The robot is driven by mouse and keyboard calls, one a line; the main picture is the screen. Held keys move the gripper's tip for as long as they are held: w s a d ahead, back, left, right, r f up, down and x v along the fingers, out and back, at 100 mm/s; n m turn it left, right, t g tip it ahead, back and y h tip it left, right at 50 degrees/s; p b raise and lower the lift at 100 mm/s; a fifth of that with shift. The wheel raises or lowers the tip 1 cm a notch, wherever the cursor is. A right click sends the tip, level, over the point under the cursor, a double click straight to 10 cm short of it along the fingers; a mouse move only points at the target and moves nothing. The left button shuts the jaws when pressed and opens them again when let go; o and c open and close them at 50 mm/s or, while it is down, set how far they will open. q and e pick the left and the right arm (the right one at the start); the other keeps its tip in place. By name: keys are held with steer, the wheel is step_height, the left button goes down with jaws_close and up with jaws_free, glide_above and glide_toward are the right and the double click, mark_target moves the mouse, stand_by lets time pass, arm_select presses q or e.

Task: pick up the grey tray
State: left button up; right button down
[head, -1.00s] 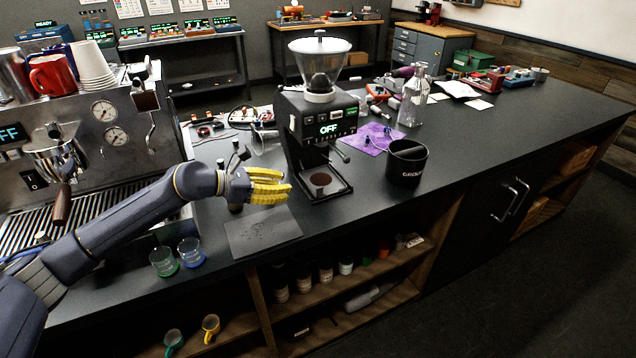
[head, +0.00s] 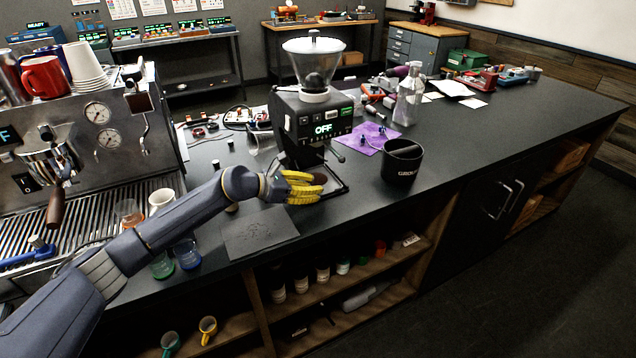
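My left gripper (head: 300,187), with yellow fingers, reaches in from the left at the front of the coffee grinder (head: 313,120). Its fingers are over the front of the dark tray (head: 345,187) at the grinder's base and hide much of it, with some brown showing behind them. I cannot tell whether they touch it or how far apart they are. A flat dark grey slab (head: 262,236) with marks on it lies on the counter below my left wrist. I cannot tell which of these two is the grey tray. My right gripper is not in view.
The espresso machine (head: 95,125) is at left, with glasses (head: 187,256) at the counter edge.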

arm_select(q)
steer(key=shift+x, duration=1.25)
jaws_close()
